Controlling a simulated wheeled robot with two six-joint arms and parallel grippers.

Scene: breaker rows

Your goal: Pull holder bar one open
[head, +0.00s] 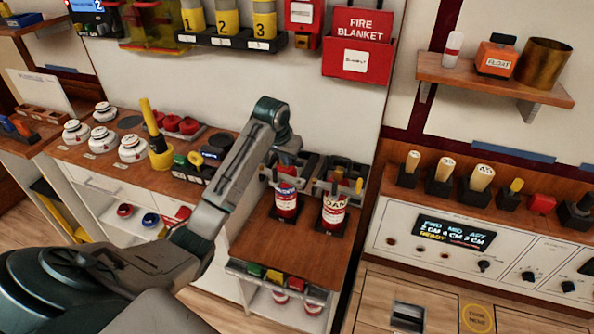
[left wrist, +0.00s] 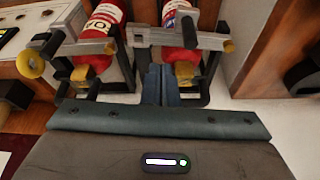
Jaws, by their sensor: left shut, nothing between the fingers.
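Two red extinguishers with white labels, the left one (head: 286,203) and the right one (head: 333,212), stand at dark wall holders (head: 345,170) in the head view. In the left wrist view, a grey bar crosses each extinguisher: the left bar (left wrist: 88,47) and the right bar (left wrist: 172,38). Each has a yellowish round end knob, left (left wrist: 31,63) and right (left wrist: 228,45). I cannot tell which bar is number one. My left gripper (head: 290,158) is at the left holder in the head view. Its fingers (left wrist: 161,84) are shut and empty, between the two holders. My right gripper is not seen.
A wooden counter (head: 300,245) lies under the extinguishers. White detectors (head: 133,148) and a yellow-handled tool (head: 158,150) stand left of my arm. A red fire blanket box (head: 358,45) hangs above. A control panel (head: 450,235) is at the right.

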